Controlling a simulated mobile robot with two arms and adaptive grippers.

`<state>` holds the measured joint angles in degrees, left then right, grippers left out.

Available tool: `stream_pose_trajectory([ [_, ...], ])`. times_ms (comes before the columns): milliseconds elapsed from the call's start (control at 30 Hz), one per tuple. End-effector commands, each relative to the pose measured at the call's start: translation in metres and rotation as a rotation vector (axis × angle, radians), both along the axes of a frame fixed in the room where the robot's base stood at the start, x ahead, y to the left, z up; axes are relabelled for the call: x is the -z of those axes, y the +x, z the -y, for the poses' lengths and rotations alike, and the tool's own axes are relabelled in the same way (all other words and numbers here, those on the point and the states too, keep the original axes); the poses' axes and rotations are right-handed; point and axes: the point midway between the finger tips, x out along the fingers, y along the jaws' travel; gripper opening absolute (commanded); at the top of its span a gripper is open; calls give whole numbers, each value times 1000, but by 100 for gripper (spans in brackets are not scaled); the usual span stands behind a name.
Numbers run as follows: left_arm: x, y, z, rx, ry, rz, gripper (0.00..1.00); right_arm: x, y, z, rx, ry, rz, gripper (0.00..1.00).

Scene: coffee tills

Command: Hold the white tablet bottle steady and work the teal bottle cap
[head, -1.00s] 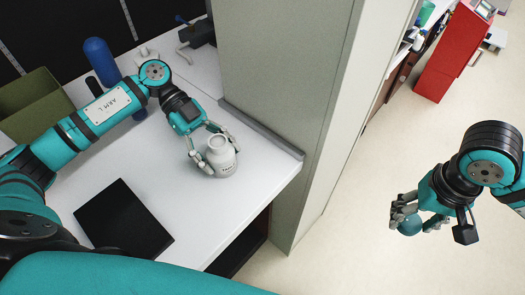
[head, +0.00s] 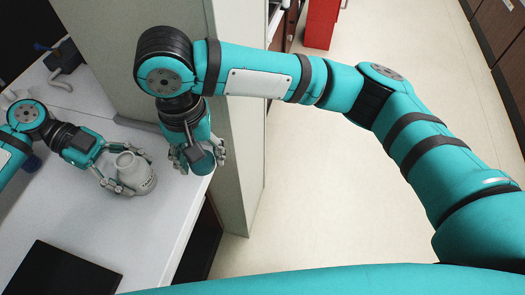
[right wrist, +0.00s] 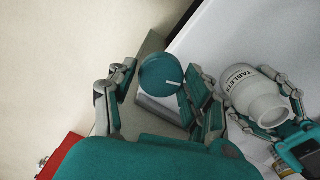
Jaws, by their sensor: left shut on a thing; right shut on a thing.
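The white tablet bottle (head: 136,176) stands upright and uncapped on the white counter. My left gripper (head: 124,170) is shut on it, with fingers on either side of its body. The bottle also shows in the right wrist view (right wrist: 246,88), with "TABLET" on its label and its neck bare. The teal bottle cap (head: 203,162) is in my right gripper (head: 197,155), which is shut on it, to the right of the bottle and apart from it. In the right wrist view the round cap (right wrist: 159,74) sits between the fingers; the exact contact is partly hidden.
The white counter (head: 165,220) ends at a front edge near my right gripper. A grey-green partition (head: 236,170) stands behind and beside it. A black flat pad (head: 62,272) lies at the front left. Open floor (head: 320,190) is to the right.

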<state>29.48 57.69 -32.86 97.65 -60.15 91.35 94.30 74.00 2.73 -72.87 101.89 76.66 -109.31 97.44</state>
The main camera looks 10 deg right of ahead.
Motion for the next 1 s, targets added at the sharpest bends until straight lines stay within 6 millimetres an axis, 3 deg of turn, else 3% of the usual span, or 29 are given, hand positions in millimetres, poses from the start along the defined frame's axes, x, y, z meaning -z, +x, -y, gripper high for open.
stream_pose_trajectory([
  [33, 0, 0, 0, 1, 0, 0, 5, -14, 2, -23, -20, 0, 7, 19],
  [200, 0, 0, 0, 1, 0, 0, 5, -55, 10, -80, -93, -2, 6, 19],
  [400, 0, 0, 0, 1, 0, 0, 5, -84, 8, -125, -146, -2, 3, 19],
  [600, 0, 0, 0, 1, 0, 0, 5, -94, 6, -140, -163, -1, -1, 19],
  [1000, 0, 0, 0, 1, 0, 0, 5, -94, 5, -141, -158, 1, -2, 19],
])
